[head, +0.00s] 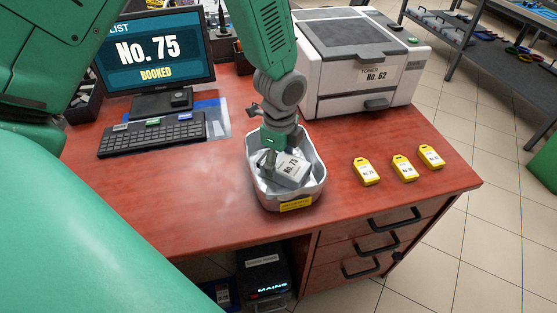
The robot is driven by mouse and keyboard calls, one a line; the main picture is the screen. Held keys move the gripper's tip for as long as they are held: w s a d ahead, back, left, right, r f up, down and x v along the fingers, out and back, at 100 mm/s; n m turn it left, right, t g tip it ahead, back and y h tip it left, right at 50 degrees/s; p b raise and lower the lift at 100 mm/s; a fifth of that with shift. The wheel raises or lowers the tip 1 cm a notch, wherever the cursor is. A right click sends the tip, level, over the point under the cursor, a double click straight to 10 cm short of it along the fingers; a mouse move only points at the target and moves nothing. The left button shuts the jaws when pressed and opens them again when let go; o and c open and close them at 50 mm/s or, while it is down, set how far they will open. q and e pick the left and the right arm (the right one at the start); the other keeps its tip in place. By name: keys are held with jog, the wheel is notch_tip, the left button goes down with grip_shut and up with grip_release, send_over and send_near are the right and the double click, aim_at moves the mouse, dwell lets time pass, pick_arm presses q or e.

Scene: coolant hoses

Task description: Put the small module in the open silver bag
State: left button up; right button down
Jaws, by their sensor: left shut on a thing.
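The open silver bag (313,183) stands on the red desk near its front edge, its mouth facing up and a yellow label on its front. The small module (290,172) is a grey block with a "No." label, tilted inside the bag's mouth. My left gripper (270,158) reaches down from above into the bag and is shut on the module at its left side. The fingertips are partly hidden, and I cannot tell whether the module touches the bag's bottom. My right gripper is not in view.
A monitor (157,50) reading "No. 75 BOOKED" and a keyboard (152,135) stand at the left. A white printer (362,75) stands behind the bag. Several yellow tags, one of them nearest (366,171), lie at the right. The desk left of the bag is clear.

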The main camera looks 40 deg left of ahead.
aim_at(280, 161)
pick_arm(q)
jog(key=o, duration=1.5)
jog(key=shift+d, duration=0.15)
jog(key=shift+o, duration=0.2)
jog(key=shift+a+r, duration=0.15)
jog(key=shift+a, duration=0.35)
jog(key=r+p, duration=0.1)
jog(key=r, duration=0.3)
jog(key=shift+a+r, duration=0.1)
jog(key=shift+a, duration=0.1)
notch_tip(280, 161, up, 8)
jog(key=p, duration=0.1)
jog(key=shift+f, duration=0.25)
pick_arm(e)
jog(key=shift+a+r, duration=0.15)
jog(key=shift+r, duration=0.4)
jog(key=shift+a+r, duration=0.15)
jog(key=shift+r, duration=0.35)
pick_arm(q)
jog(key=shift+d, duration=0.15)
